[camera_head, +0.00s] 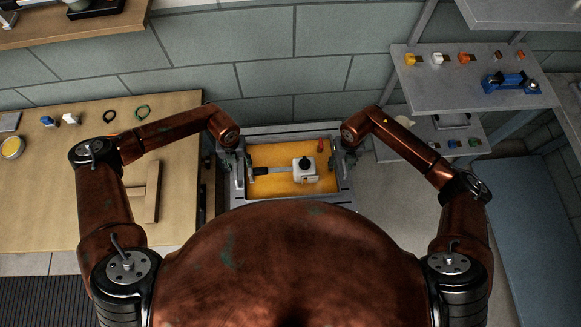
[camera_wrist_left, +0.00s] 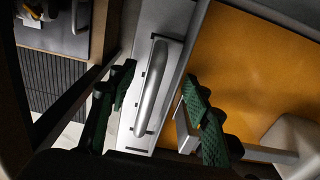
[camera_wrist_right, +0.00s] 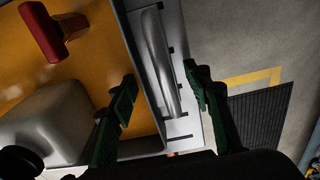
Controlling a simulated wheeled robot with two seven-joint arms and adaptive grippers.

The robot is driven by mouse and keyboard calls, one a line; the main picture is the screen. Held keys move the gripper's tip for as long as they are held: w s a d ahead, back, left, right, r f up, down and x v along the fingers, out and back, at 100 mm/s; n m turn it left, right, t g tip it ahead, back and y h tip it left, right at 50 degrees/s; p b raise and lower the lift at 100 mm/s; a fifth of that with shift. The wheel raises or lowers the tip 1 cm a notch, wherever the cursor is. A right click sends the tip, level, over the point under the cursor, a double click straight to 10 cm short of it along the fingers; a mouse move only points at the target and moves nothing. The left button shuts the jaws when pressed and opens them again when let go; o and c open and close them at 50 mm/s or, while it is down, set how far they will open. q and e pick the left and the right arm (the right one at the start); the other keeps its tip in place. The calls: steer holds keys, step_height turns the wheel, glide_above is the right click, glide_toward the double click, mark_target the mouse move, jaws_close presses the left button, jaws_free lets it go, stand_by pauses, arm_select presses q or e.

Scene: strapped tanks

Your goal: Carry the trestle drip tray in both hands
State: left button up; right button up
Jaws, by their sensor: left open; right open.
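The trestle drip tray (camera_head: 270,186) has grey walls and an orange floor, and stands in front of me below both grippers. A silver bar handle shows on its left side in the left wrist view (camera_wrist_left: 158,85), and another on its right side in the right wrist view (camera_wrist_right: 161,62). My left gripper (camera_head: 234,164) is open, with a finger on each side of the left handle. My right gripper (camera_head: 346,162) is open, with a finger on each side of the right handle. Whether any finger touches a handle I cannot tell.
In the tray are a pale tank with a black cap (camera_head: 304,169), a grey bar (camera_head: 272,171) and a red piece (camera_wrist_right: 50,32). A wooden table (camera_head: 50,180) is at left. Grey shelves (camera_head: 440,95) with small items are at right. Floor (camera_head: 395,190) right of the tray is clear.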

steer(key=shift+r, duration=0.25)
arm_select(q)
step_height(320, 180, up, 12)
steer(key=shift+w, duration=0.25)
arm_select(e)
step_height(320, 180, up, 12)
steer(key=shift+w+f, duration=0.2)
steer(key=shift+f, duration=0.05)
stand_by(0.5)
